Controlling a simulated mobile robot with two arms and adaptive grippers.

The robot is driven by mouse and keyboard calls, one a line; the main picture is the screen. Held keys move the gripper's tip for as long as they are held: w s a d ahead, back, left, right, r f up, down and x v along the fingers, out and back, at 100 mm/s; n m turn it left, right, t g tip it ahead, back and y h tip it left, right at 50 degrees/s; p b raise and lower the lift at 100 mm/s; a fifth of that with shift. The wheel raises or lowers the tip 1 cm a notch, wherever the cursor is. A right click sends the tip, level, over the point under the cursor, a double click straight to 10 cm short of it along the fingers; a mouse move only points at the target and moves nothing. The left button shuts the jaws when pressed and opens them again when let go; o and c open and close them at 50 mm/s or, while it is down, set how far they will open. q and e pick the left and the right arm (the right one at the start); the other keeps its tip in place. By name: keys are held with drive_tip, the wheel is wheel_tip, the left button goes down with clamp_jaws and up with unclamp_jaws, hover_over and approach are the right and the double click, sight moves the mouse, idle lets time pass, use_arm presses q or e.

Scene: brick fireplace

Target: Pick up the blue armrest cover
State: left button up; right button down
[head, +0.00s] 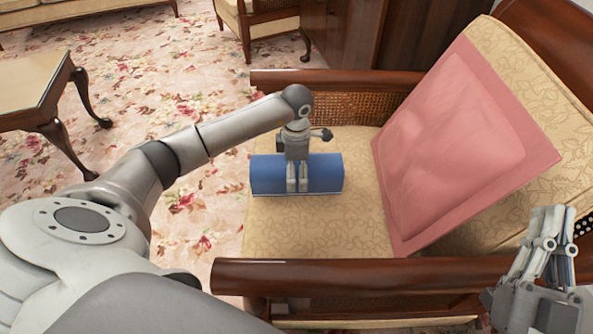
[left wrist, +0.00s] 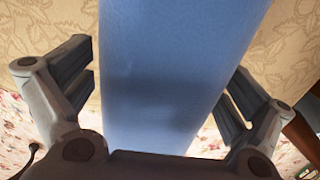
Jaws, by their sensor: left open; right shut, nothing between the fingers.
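The blue armrest cover (head: 326,174) lies on the patterned seat of the armchair, near its front edge. My left gripper (head: 297,188) is above the cover, pointing down at it. In the left wrist view the cover (left wrist: 165,75) runs between the two open fingers of my left gripper (left wrist: 160,95), one on each side; I cannot tell whether they touch it. My right gripper (head: 545,240) is shut and empty at the lower right, beside the near wooden armrest.
The armchair has a near wooden armrest (head: 380,275) and a far wooden armrest (head: 340,80). A wooden table (head: 35,85) stands at the left on the floral carpet (head: 150,60). The seat right of the cover is clear.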

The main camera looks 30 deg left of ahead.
use_arm(q)
drive_tip(key=shift+f, duration=0.4)
use_arm(e)
drive_tip(key=shift+s+r+t, duration=0.3)
drive_tip(key=shift+s+r, duration=0.05)
drive_tip(key=shift+r, duration=0.15)
use_arm(q)
drive_tip(key=c, duration=0.9)
drive_tip(key=shift+r, duration=0.1)
drive_tip(key=shift+c, duration=0.2)
use_arm(e)
drive_tip(key=shift+w, duration=0.1)
